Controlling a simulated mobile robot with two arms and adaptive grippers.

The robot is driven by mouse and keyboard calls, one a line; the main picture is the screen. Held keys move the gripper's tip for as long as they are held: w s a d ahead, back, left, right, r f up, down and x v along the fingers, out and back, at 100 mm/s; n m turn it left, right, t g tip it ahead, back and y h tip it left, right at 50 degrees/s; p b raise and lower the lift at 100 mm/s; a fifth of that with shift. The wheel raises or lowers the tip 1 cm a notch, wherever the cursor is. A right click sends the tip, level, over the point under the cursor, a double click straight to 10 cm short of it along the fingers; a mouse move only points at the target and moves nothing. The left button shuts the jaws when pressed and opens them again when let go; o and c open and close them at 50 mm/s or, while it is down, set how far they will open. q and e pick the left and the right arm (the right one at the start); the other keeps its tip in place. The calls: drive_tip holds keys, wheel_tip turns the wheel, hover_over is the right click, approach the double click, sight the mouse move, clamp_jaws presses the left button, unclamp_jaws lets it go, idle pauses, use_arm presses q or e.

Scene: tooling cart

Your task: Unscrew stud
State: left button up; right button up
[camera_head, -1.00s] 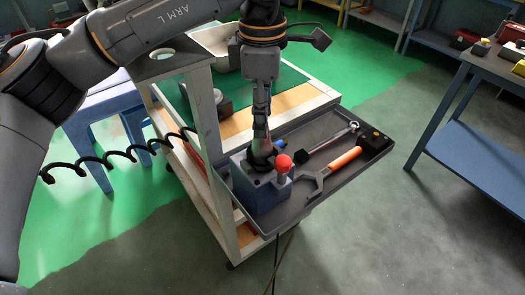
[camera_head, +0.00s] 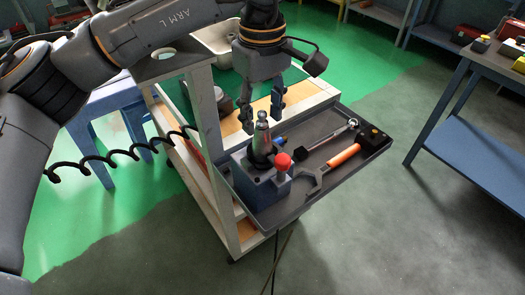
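A blue-grey fixture block (camera_head: 263,190) with a red knob (camera_head: 282,161) stands at the left end of a dark tray on the cart. A metal tool holder (camera_head: 262,145) stands upright in the block, tapering up to a small stud (camera_head: 262,116) at its top. My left gripper (camera_head: 262,122) comes down from above with its fingers spread wide, one on each side of the stud's top. It is open and holds nothing. My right gripper is not in view.
The grey tray (camera_head: 305,203) also holds an orange-handled spanner (camera_head: 342,156), a metal wrench (camera_head: 331,140) and a black box (camera_head: 374,137). A blue bench (camera_head: 470,150) stands at right.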

sight(262, 111)
use_arm(q)
clamp_jaws()
drive_tip(key=shift+n, duration=0.3)
drive_tip(key=shift+r+p, duration=2.05)
drive_tip(key=shift+r, duration=1)
